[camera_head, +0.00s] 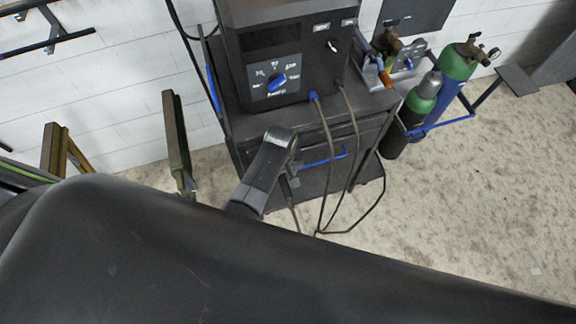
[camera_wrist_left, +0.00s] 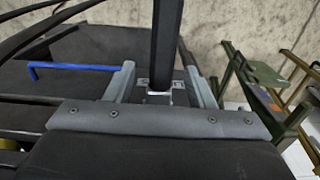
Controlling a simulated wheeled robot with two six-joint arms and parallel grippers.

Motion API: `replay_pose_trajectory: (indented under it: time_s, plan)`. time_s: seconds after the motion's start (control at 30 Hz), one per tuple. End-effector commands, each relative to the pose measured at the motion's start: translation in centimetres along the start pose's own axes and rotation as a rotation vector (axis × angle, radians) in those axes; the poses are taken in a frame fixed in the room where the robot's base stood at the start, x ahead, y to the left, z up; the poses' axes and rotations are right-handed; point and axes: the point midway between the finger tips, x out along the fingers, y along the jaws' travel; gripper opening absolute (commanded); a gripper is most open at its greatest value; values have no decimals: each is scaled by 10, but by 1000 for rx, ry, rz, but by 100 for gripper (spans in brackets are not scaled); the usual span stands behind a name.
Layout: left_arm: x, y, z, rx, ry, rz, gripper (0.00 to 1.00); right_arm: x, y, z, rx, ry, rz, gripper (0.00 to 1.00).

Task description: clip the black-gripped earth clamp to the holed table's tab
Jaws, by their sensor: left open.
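My left gripper (camera_head: 291,180) is small and partly hidden behind my dark wrist in the head view, beside the welding cart. In the left wrist view my left gripper (camera_wrist_left: 160,74) has its two grey fingers apart. A long black bar with a bright metal piece at its base (camera_wrist_left: 168,40) stands between them; it looks like the earth clamp's black grip. I cannot tell whether the fingers touch it. The holed table and its tab cannot be made out for sure. A green frame (camera_wrist_left: 256,76) shows right of the gripper. My right gripper is not in view.
A dark welding machine (camera_head: 292,57) stands on a cart with a blue hook (camera_head: 325,160), which shows in the wrist view (camera_wrist_left: 70,68). Loose cables (camera_head: 327,165) hang in front. Gas cylinders (camera_head: 423,100) stand right. Upright posts (camera_head: 176,140) stand left. Floor at right is clear.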

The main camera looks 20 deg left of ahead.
Motion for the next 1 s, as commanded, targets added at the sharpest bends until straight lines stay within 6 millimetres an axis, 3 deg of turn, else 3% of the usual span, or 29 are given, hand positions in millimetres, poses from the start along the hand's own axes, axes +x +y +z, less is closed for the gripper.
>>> replay_pose_trajectory:
  time_s: [0.37, 0.73, 0.83, 0.87, 1.0]
  plan:
    - [6, -4, 4, -2, 0, 0, 49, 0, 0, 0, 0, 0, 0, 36]
    - [6, -4, 3, -2, 1, 1, 2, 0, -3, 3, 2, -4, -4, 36]
    - [6, -4, 3, -2, 1, 1, 0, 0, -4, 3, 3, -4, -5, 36]
    - [6, -4, 3, -2, 1, 0, 19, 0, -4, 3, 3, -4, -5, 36]
    - [6, -4, 3, -2, 1, 0, 1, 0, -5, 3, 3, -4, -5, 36]
